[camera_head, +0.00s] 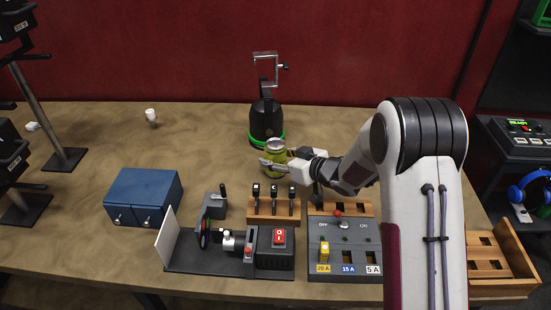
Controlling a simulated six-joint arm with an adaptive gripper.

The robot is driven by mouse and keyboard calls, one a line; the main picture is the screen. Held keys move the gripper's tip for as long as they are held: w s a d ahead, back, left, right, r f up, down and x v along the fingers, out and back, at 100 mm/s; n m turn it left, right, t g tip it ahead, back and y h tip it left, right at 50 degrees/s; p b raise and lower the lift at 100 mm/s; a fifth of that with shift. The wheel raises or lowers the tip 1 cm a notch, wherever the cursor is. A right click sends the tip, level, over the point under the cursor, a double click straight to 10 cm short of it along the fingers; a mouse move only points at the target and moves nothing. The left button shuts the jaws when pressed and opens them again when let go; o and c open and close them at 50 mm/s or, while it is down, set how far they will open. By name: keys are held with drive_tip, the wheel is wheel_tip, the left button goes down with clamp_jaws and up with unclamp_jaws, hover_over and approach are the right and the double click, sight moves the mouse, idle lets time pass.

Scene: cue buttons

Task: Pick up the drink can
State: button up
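The drink can (276,148) is yellow-green with a silver top. It looks upright, in the middle of the table, in front of a black device with a green ring. My gripper (274,161) reaches in from the right at the can. One pale finger lies across the can's near side and covers part of it. The other finger is hard to make out, so I cannot tell whether the fingers are closed on the can or only around it. The can's base is partly hidden.
The black device (266,118) with a metal clamp stands close behind the can. In front are a wooden lever block (262,210), a grey switch panel (330,268), a lathe-like machine (190,262) and a blue drawer box (143,192). The table (205,140) left of the can is clear.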

sight(276, 143)
drive_tip(key=shift+r, duration=0.1)
drive_tip(key=shift+r, duration=4.95)
